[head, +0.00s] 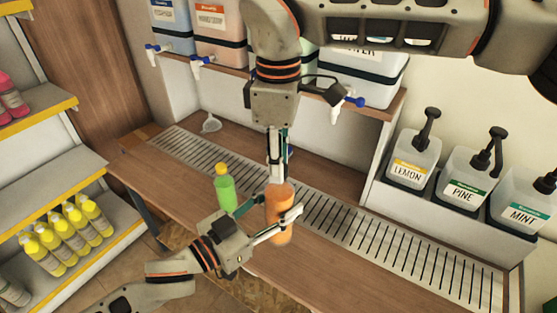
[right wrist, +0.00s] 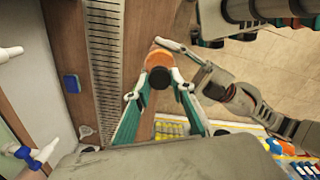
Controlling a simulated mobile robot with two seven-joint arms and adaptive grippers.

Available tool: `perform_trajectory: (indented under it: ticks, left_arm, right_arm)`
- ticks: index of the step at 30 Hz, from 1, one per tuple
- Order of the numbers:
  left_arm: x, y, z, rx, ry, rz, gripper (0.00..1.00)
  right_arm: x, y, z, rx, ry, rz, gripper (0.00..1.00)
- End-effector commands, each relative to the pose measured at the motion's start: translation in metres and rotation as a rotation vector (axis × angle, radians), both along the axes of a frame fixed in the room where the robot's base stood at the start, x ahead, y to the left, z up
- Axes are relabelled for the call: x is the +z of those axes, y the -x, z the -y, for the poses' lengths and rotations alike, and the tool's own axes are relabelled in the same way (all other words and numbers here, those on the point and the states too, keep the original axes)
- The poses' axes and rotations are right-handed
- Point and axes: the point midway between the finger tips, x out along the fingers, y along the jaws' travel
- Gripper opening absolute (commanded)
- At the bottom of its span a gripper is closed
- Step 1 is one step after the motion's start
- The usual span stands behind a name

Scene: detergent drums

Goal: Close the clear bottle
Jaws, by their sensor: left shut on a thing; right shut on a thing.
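The clear bottle (head: 279,202), filled with orange liquid, stands upright at the front of the wooden counter. My left gripper (head: 276,227) is shut around its body from the front left. My right gripper (head: 277,178) points down from above at the bottle's top. In the right wrist view, a round dark cap (right wrist: 158,78) lies between the right fingertips (right wrist: 156,86), over the orange bottle (right wrist: 158,60). The right gripper is shut on this cap. The cap is hidden in the head view, and I cannot tell whether it is seated on the neck.
A green bottle with a yellow cap (head: 225,190) stands just left of the orange one. A slotted drain grate (head: 330,215) runs along the counter. A clear funnel (head: 210,123) lies at the back left. Pump bottles (head: 413,155) stand at right, and shelves with yellow-capped bottles (head: 66,228) at left.

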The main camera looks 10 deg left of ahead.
Motion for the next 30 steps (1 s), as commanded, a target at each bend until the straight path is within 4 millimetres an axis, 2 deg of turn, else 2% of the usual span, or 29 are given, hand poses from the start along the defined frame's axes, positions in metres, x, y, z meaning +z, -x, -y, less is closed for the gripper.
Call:
perform_trajectory:
  ticks: [4, 5, 6, 18, 30]
  left_arm:
    - [0.002, 0.000, 0.000, -0.002, 0.003, 0.003, 0.00]
    - [0.002, 0.000, 0.000, -0.002, 0.003, 0.003, 0.00]
    - [0.002, 0.000, 0.000, -0.002, 0.003, 0.003, 0.00]
    - [0.002, 0.000, 0.000, -0.001, 0.003, 0.003, 0.00]
    - [0.002, 0.000, 0.000, -0.001, 0.003, 0.003, 0.00]
  right_arm:
    - [0.001, -0.001, 0.000, 0.010, -0.001, 0.002, 0.17]
    - [0.001, -0.001, 0.000, 0.010, -0.001, 0.002, 0.31]
    - [0.001, -0.001, 0.000, 0.010, -0.001, 0.002, 0.40]
    - [0.003, -0.001, 0.000, 0.013, -0.001, 0.002, 0.40]
    - [0.045, 0.000, 0.000, 0.013, -0.001, 0.002, 0.40]
